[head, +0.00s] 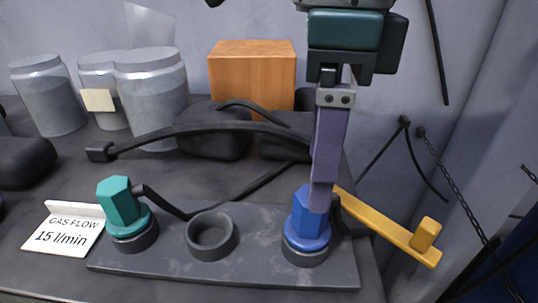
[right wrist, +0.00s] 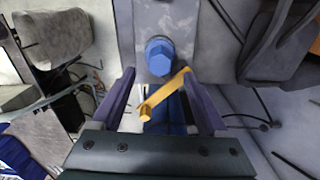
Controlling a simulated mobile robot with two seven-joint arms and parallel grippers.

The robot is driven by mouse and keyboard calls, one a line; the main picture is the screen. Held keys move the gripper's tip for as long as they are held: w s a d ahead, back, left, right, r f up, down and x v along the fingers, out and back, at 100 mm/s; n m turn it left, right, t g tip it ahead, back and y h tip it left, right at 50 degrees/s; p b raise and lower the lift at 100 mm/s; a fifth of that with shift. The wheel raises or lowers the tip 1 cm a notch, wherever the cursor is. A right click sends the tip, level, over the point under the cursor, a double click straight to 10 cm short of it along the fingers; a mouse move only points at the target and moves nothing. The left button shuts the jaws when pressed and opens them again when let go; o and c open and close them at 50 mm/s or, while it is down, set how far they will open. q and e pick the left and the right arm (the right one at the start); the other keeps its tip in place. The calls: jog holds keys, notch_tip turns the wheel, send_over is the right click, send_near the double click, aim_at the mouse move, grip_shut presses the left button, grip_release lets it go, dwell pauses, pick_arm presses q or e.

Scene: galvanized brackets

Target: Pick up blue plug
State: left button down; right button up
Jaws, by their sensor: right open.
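The blue plug (head: 308,232), with a hexagonal top and round flange, sits upright in a dark ring at the right end of a grey base plate (head: 180,269). In the right wrist view the blue plug (right wrist: 160,58) is just ahead of the fingertips, roughly centred between them. My right gripper (head: 321,205) reaches down from above; its purple finger overlaps the plug's top in the head view. In the right wrist view the gripper (right wrist: 159,76) is open with its fingers apart. Whether a finger touches the plug I cannot tell. My left gripper is not seen.
A teal plug (head: 121,205) and an empty ring (head: 211,236) share the plate. A yellow lever (head: 392,229) sticks out right of the blue plug. A gas-flow sign (head: 62,232), jars (head: 152,95) and an orange box (head: 252,80) stand around.

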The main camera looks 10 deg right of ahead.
aim_at(313, 222)
jog(key=shift+f+p, duration=0.5)
jog(key=shift+f, duration=1.3)
grip_shut()
jog(key=shift+a, duration=0.1)
